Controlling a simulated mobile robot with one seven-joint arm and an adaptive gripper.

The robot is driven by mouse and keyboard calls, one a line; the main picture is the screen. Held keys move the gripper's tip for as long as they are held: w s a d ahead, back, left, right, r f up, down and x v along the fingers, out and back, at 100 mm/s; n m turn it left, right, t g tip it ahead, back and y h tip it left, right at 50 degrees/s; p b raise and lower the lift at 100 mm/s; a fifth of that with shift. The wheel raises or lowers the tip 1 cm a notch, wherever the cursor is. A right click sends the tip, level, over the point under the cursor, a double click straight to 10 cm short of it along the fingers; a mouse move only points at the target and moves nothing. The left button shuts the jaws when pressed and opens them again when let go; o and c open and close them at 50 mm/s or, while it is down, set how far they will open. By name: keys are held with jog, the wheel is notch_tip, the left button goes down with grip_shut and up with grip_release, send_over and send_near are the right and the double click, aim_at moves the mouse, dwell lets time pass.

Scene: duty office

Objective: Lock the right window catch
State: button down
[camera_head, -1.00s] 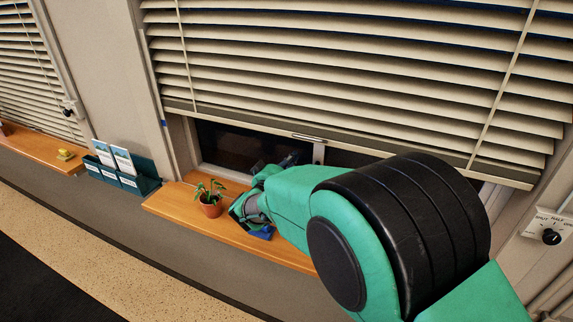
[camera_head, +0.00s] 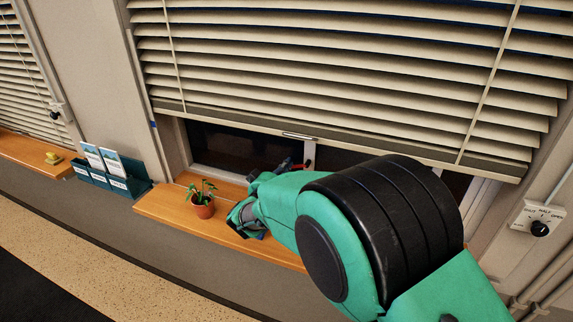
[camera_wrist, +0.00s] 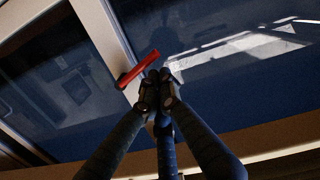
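The red handle of the window catch (camera_wrist: 138,68) lies aslant across the pale window frame post in the wrist view. It shows as a small red-orange piece (camera_head: 308,165) just right of my fingers in the head view. My gripper (camera_wrist: 155,90) has its dark fingertips drawn together, with nothing seen between them. The tips are right beside the handle, by its lower right side; I cannot tell whether they touch it. In the head view my gripper (camera_head: 284,166) is under the blind, in front of the window, partly hidden by my green arm.
A potted plant (camera_head: 203,208) stands on the wooden sill (camera_head: 160,205), close left of my wrist. A lowered blind (camera_head: 340,80) hangs over the upper window. A teal leaflet holder (camera_head: 128,186) is further left. A wall dial (camera_head: 540,228) is at right.

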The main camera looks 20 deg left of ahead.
jog(key=shift+f+n+p, duration=0.55)
jog(key=shift+n+p, duration=0.45)
jog(key=shift+p, duration=0.6)
jog(key=d+f+n+p, duration=0.3)
jog(key=f+n+p, duration=0.2)
jog(key=n+p, duration=0.4)
jog(key=shift+d+n+t+h, duration=0.25)
jog(key=shift+n+t+h, duration=0.05)
jog(key=shift+n, duration=0.4)
jog(key=shift+f, duration=0.1)
jog(key=s+a, duration=0.4)
jog(key=s, duration=0.6)
jog(key=shift+s+a+b, duration=0.2)
jog(key=shift+s+b, duration=0.1)
jog(key=shift+s, duration=0.1)
